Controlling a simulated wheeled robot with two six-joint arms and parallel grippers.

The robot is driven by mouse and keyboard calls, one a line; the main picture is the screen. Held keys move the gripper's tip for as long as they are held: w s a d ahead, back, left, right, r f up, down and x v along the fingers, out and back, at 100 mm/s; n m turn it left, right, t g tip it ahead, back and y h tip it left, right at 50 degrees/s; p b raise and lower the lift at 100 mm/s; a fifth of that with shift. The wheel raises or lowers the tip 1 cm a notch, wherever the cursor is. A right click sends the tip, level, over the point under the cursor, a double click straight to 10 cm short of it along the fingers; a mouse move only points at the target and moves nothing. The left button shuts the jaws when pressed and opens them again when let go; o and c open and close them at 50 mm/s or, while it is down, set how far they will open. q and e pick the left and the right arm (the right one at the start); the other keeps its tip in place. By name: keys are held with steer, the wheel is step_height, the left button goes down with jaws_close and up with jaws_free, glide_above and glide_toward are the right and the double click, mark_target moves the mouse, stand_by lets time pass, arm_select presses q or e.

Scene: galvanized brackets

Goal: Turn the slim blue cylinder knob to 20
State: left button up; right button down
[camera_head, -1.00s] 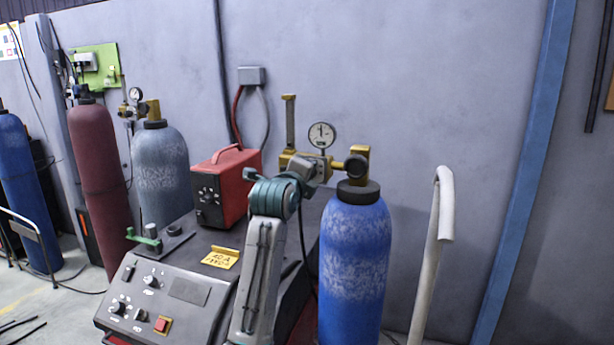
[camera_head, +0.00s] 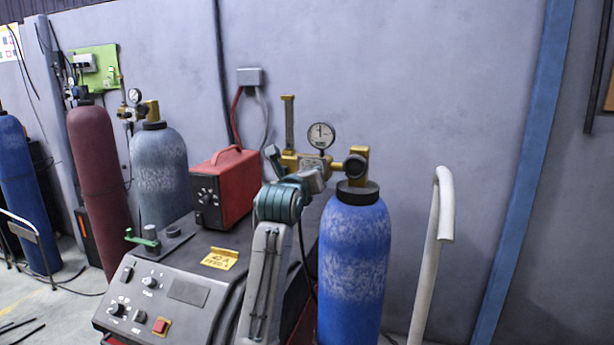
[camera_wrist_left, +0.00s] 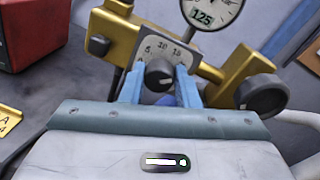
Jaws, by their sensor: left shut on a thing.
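A blue cylinder (camera_head: 354,262) with worn white patches stands right of centre. A brass regulator (camera_head: 357,157) with a round gauge (camera_head: 321,135) sits on top; the gauge shows 125 in the left wrist view (camera_wrist_left: 208,16). There, a dark round knob (camera_wrist_left: 159,76) sits on a grey dial plate (camera_wrist_left: 163,45) marked 5, 10 and 15. The knob's exact setting is too small to read. My left gripper (camera_wrist_left: 160,80) has its two blue fingers on either side of the knob, shut on it. In the head view my arm hides the knob. My right gripper is out of view.
A red box (camera_head: 225,187) and a grey control panel (camera_head: 165,300) stand left of my arm. A pale bent rail (camera_head: 434,250) stands right of the cylinder. A grey cylinder (camera_head: 160,175), a maroon one (camera_head: 98,180) and another blue one (camera_head: 25,195) stand further left.

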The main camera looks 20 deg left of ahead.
arm_select(q)
steer(key=shift+f+m, duration=0.25)
steer(key=shift+m, duration=0.45)
steer(key=o, duration=1)
steer(key=shift+r, duration=0.1)
steer(key=shift+c, duration=0.2)
steer(key=s+b, duration=0.5)
steer(key=s, duration=0.6)
steer(key=shift+d+r, duration=0.15)
steer(key=shift+d, duration=0.1)
steer(key=shift+w, duration=0.1)
